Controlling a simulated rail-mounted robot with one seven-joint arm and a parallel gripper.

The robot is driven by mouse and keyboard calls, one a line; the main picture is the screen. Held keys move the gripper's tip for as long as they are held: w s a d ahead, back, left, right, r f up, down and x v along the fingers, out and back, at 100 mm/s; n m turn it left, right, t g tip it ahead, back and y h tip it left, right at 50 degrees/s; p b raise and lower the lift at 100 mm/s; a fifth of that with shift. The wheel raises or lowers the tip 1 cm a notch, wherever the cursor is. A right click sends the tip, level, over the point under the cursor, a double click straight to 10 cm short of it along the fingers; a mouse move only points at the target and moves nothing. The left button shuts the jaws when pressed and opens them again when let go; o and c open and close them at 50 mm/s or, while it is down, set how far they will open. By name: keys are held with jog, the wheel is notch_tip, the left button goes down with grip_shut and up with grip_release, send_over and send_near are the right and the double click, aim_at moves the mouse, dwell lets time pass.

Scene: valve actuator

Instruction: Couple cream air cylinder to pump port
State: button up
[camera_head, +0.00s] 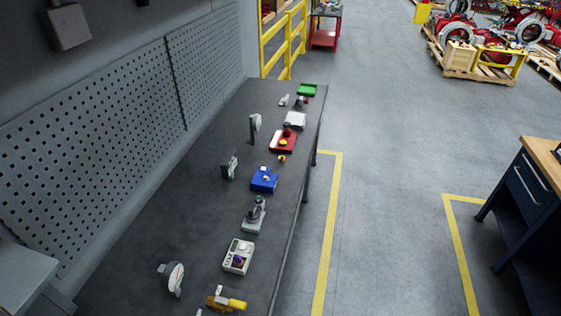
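No cream air cylinder can be singled out with certainty in the head view; the parts on the long dark bench (180,225) are small. A pale cream-white block (295,120) lies towards the bench's far end, and a cream box with a purple knob (238,257) lies nearer. I cannot tell which part carries the pump port. My gripper is not in view.
Also on the bench are a green tray (307,89), a red tray (283,141), a blue box (263,180), a round gauge (173,279) and a yellow-and-brown part (227,301). Pegboard (120,90) lines the left side. Open floor (400,170) lies right; a wood-topped cabinet (525,195) stands beyond.

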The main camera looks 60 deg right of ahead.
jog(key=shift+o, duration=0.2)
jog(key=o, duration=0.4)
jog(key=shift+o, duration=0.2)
